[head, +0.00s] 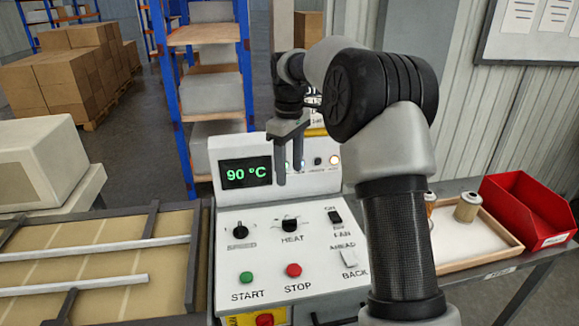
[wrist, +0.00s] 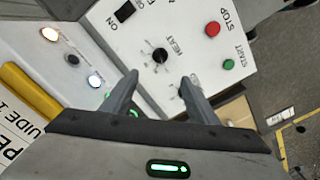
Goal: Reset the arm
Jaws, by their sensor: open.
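My arm (head: 400,235) rises at the right of the head view and bends over to the left. My gripper (head: 289,178) hangs with its fingers pointing down, in front of the upright panel of the control box (head: 225,285). In the wrist view my gripper (wrist: 160,77) is open, with nothing between its fingers. The HEAT knob (wrist: 160,55) shows just beyond the fingertips there. Whether the fingers touch the box cannot be told, but they look clear of it. In the head view my gripper hides part of the lamp row.
The display (head: 245,173) reads 90 °C. The SPEED knob (head: 240,231), green START button (head: 246,278) and red STOP button (head: 294,270) are on the sloped panel. A conveyor (head: 110,250) lies left. A cartridge (head: 467,207) stands in a tray (head: 470,260) beside a red bin (head: 525,210).

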